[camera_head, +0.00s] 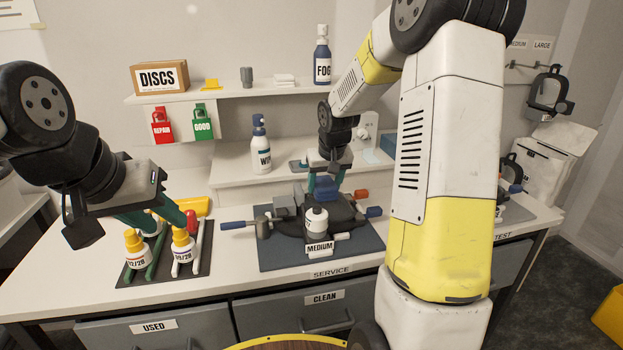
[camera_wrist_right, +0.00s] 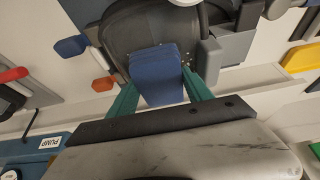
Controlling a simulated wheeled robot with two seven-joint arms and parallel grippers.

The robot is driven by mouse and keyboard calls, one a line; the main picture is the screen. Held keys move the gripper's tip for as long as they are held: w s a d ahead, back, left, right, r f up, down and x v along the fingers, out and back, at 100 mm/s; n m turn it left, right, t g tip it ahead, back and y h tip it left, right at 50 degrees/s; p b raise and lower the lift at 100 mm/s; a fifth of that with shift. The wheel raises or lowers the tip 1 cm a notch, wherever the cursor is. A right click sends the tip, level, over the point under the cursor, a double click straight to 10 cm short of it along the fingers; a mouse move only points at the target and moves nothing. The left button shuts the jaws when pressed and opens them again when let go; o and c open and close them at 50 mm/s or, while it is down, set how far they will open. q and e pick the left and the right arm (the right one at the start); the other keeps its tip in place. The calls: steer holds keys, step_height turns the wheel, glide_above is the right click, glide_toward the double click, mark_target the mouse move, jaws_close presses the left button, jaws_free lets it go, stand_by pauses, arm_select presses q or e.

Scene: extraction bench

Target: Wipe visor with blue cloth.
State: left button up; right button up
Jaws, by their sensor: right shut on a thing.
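The dark visor mask (camera_head: 347,212) lies on the blue-grey service mat (camera_head: 278,258), next to a MEDIUM label. Its dark face (camera_wrist_right: 128,30) fills the top of the right wrist view. My right gripper (camera_head: 325,184) has its teal fingers shut on the folded blue cloth (camera_head: 325,190). The cloth (camera_wrist_right: 157,70) is over the visor in the right wrist view; I cannot tell if it touches. My left gripper (camera_head: 158,218) has its teal fingers apart above the white bottles with yellow caps at the left, with nothing visible between them.
Yellow-capped bottles (camera_head: 184,250) stand in a rack on a dark mat. A white spray bottle (camera_head: 260,150) stands on the low ledge behind the visor. A DISCS box (camera_head: 159,78) and a FOG bottle (camera_head: 322,60) are on the upper shelf. My right arm hides the bench's right part.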

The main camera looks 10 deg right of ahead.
mark_target(320, 191)
steer(key=shift+s+f, duration=0.15)
steer(key=shift+s, duration=1.25)
steer(key=shift+w+f, duration=0.15)
steer(key=shift+w, duration=1.2)
steer(key=shift+c, duration=0.6)
steer(key=shift+w, duration=1.4)
steer(key=shift+s+r, duration=0.25)
steer(key=shift+s, duration=1.05)
steer(key=shift+s+f, duration=0.15)
steer(key=shift+s, duration=1.3)
steer(key=shift+w, duration=2.75)
steer(key=shift+s, duration=2.85)
steer(key=shift+w+a, duration=0.35)
steer(key=shift+w, duration=0.5)
steer(key=shift+w+a, duration=0.3)
steer(key=shift+w, duration=0.55)
steer(key=shift+w+a, duration=0.25)
steer(key=shift+w, duration=0.3)
steer(key=shift+w+a, duration=0.2)
steer(key=shift+w, duration=0.35)
steer(key=shift+s, duration=1.2)
steer(key=shift+s+f, duration=0.15)
steer(key=shift+s, duration=0.7)
steer(key=shift+s+f, duration=0.1)
steer(key=shift+s, duration=0.7)
steer(key=shift+w+r, duration=0.2)
steer(key=shift+w, duration=2.7)
steer(key=shift+c, duration=0.7)
steer(key=shift+s+r, duration=0.15)
steer(key=shift+s, duration=1.4)
